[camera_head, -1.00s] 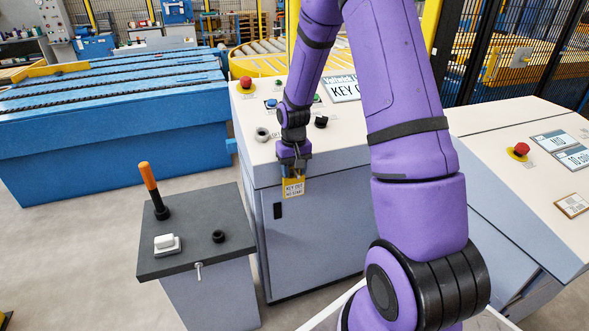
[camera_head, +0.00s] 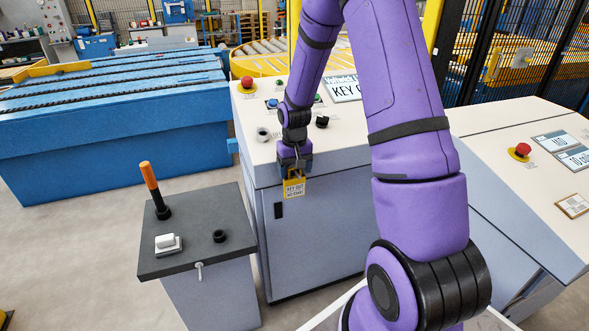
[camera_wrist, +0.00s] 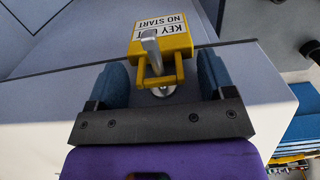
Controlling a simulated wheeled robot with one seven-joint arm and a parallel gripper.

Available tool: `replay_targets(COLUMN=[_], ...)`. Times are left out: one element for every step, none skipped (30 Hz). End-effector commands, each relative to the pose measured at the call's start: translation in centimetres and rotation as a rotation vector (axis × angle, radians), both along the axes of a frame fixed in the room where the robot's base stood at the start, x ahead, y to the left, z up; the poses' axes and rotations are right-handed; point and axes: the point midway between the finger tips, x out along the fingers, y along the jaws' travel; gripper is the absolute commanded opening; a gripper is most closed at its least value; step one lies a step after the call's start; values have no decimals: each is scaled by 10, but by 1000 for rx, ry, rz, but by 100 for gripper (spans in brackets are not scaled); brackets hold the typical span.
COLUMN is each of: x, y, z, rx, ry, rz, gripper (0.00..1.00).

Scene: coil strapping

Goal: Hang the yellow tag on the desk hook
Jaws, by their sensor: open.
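The yellow tag (camera_head: 294,188), with a white "KEY OUT NO START" face, hangs at the front edge of the light desk (camera_head: 262,176). In the wrist view the yellow tag (camera_wrist: 163,38) hangs by its yellow loop around a metal hook (camera_wrist: 151,48) on the desk front. My gripper (camera_head: 294,165) is at the desk edge just above the tag. In the wrist view my gripper (camera_wrist: 163,82) is open, with one blue finger on each side of the loop and a gap to it on both sides.
A grey pedestal (camera_head: 200,255) with an orange-handled lever (camera_head: 152,188), a white switch and a small hook (camera_head: 199,272) stands at the left front. A red button (camera_head: 247,83) and knobs are on the desk top. A blue conveyor stands behind at the left.

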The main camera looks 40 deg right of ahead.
Motion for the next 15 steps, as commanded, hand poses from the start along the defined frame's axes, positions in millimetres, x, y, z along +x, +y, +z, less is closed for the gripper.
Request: replay_targets(x=[0, 0, 0, 0, 1, 1, 1, 1, 1, 1, 1, 1, 1, 0, 1], y=[0, 0, 0, 0, 0, 0, 0, 0, 0, 0, 0, 0, 0, 0, 0], z=[0, 1, 3, 5, 8, 13, 17, 22, 29, 35, 41, 49, 54, 60, 67], rx=[0, 0, 0, -1, -1, -1, -1, -1, -1, -1, -1, -1, -2, -1, -1], ry=[0, -1, -1, -2, -2, -3, -4, -4, -5, -5, -5, -5, -6, -4, -5], rz=[0, 0, 0, 0, 0, 0, 0, 0, 0, -1, -1, -1, -1, -1, 0], gripper=[76, 76, 76, 76, 76, 76, 76, 76, 76, 76, 76, 76, 76, 76, 76])
